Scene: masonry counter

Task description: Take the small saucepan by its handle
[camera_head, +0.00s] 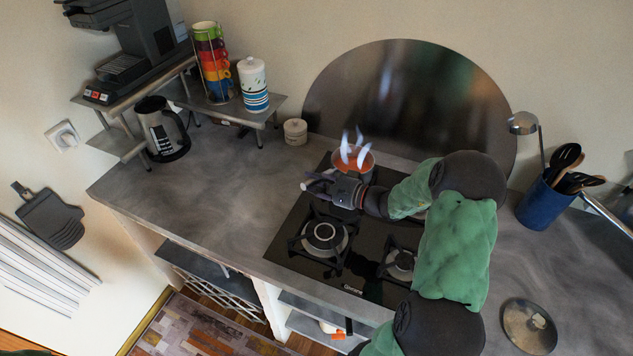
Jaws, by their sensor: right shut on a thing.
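The small saucepan (367,172) stands at the back of the black gas hob, with orange-red contents and pale wisps rising from it. My right gripper (318,184) reaches in from the right, in front of the pan and to its left. It is shut on the saucepan's handle, which the fingers mostly hide. My right arm, with green and dark sleeves, covers the right part of the hob. My left gripper is not in view.
The hob (284,246) has free burners in front. A round lid (529,326) lies at the lower right, and a blue utensil pot (545,205) stands at the right. The grey counter (190,190) to the left is clear.

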